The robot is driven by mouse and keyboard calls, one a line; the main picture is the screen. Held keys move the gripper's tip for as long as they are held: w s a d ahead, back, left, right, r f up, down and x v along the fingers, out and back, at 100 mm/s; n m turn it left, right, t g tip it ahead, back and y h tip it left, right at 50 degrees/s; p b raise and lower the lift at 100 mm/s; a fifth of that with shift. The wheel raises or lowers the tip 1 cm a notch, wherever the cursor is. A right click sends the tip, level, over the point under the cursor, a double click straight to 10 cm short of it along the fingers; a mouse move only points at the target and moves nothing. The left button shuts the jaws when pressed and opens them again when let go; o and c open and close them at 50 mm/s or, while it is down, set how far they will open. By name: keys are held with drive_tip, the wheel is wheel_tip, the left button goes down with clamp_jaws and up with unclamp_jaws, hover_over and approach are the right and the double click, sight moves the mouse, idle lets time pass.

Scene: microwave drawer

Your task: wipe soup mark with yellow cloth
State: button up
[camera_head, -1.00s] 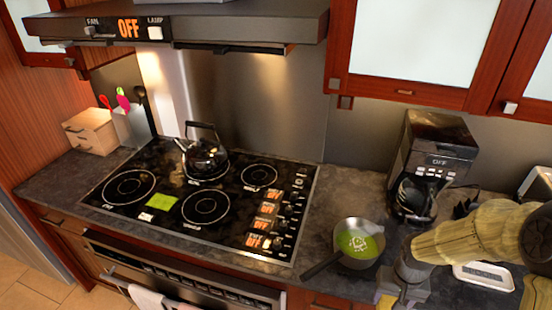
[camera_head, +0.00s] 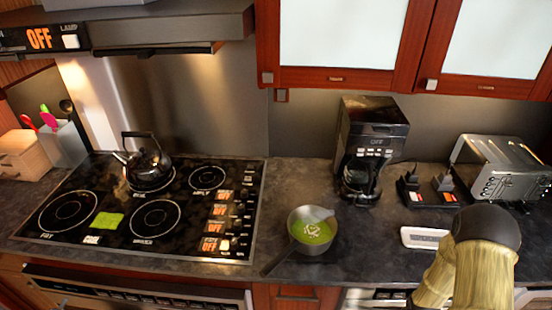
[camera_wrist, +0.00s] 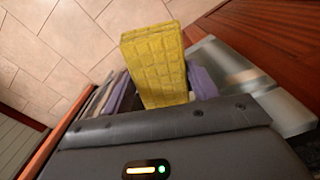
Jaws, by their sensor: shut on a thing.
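The yellow cloth (camera_wrist: 158,65) has a quilted pattern and sticks out from between the purple fingertips of my gripper (camera_wrist: 163,86) in the wrist view. My gripper is shut on it, above a tiled floor. In the head view only my arm shows at the lower right; the gripper and cloth are out of that picture. A flat bright green patch (camera_head: 106,220), which looks like the soup mark, lies on the black stove top (camera_head: 190,232) between the front burners. My gripper is well to the right of it.
A pot of green soup (camera_head: 312,231) stands on the counter right of the stove, its handle toward the front edge. A kettle (camera_head: 147,162) sits on a back burner. A coffee maker (camera_head: 372,135) and toaster (camera_head: 503,165) stand behind. The hood (camera_head: 150,30) overhangs the stove.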

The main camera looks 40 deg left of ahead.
drive_tip(key=w+d+f+m, duration=0.1)
drive_tip(key=d+f, duration=0.6)
drive_tip(key=f, duration=0.1)
drive_tip(key=shift+m, duration=0.4)
